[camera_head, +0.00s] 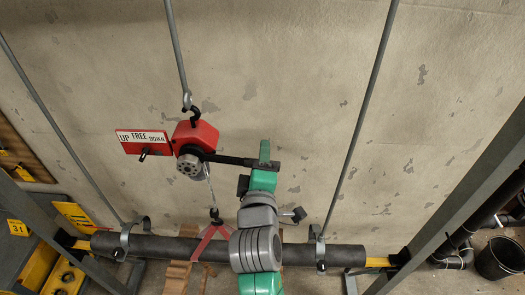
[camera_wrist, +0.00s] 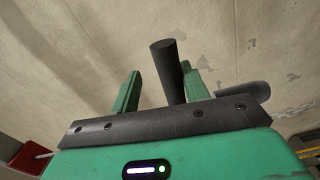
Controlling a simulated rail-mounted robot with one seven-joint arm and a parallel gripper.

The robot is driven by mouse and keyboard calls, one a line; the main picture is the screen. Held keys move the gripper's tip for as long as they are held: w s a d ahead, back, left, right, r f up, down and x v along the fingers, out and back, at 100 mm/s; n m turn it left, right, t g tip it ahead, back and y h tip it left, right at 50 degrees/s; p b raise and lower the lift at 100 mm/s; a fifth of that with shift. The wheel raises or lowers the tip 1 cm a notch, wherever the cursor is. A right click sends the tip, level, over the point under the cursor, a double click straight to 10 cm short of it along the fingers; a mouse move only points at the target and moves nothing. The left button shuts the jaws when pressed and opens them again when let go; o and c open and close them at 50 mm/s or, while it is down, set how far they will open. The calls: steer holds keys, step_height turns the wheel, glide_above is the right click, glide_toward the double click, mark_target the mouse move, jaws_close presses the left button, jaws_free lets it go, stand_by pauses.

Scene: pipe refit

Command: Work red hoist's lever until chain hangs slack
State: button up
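The red hoist (camera_head: 196,136) hangs by a hook from a rod. Its dark lever (camera_head: 228,159) sticks out to the right, roughly level. A sign (camera_head: 142,140) reading UP, FREE, DOWN is at its left, with a small dark knob (camera_head: 145,153) below the words. The chain (camera_head: 209,188) runs straight down to a hook and red sling (camera_head: 212,238) at the dark pipe (camera_head: 160,249). My gripper (camera_head: 264,152) is at the lever's right end. In the wrist view, the dark bar (camera_wrist: 168,70) stands between my open fingers, close to the right finger, with a gap to the left one.
Clamps (camera_head: 132,238) on slanting rods hold the pipe near both ends. Grey posts (camera_head: 455,205) stand at the sides. Wooden supports (camera_head: 178,277) are below the pipe. A black bucket (camera_head: 500,258) is at far right. The wall behind the hoist is bare.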

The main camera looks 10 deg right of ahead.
steer(key=shift+r+n+b, duration=0.35)
steer(key=shift+r+n, duration=0.05)
steer(key=shift+r, duration=0.85)
steer(key=r, duration=0.1)
steer(key=r+n, duration=0.1)
steer(key=shift+w+a+r, duration=0.1)
steer(key=shift+a+r, duration=0.2)
steer(key=s+a, duration=0.1)
steer(key=s, duration=0.8)
steer(key=shift+a, duration=0.3)
steer(key=shift+f, duration=0.1)
steer(key=s+a+r+m+t+y, duration=0.1)
steer(key=s+r+m, duration=0.3)
steer(key=r, duration=0.4)
steer(key=s+a+r+m+t+y, duration=0.1)
steer(key=s+r+m+t, duration=0.2)
steer(key=r, duration=0.6)
steer(key=s+a+r+m+t+y, duration=0.1)
steer(key=s+a+r+m+t, duration=0.1)
steer(key=s+r+m, duration=0.5)
step_height(320, 180, up, 2)
steer(key=shift+s+r+m+t, duration=0.2)
steer(key=shift+m+t, duration=0.4)
steer(key=shift+m, duration=0.4)
